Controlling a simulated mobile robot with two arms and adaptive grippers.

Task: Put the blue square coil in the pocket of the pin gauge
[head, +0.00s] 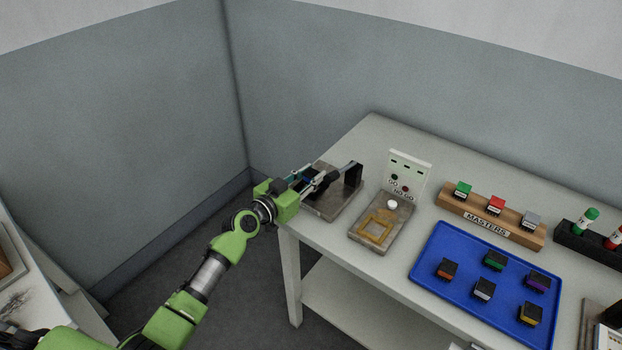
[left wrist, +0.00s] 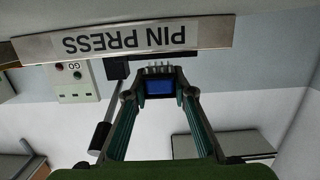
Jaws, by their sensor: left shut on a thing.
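My left gripper (head: 316,178) is at the pin press (head: 330,205) on the table's left end. In the left wrist view its fingers (left wrist: 160,92) are shut on the blue square coil (left wrist: 160,88), with several pale pins showing on the coil's far side, just below the press's sign. In the head view the coil is mostly hidden by the gripper. The pin gauge (head: 360,233) stands right of the press, with a brass-coloured frame (head: 374,229) around its pocket, which looks empty. My right gripper is not in view.
The gauge's GO / NO GO panel (head: 410,168) stands at its back, near a white button (head: 392,204). A blue tray (head: 425,268) holds several coloured coils. A wooden MASTERS rack (head: 512,232) and a black marker holder (head: 572,236) stand behind. The press's lever (head: 335,176) is close to my gripper.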

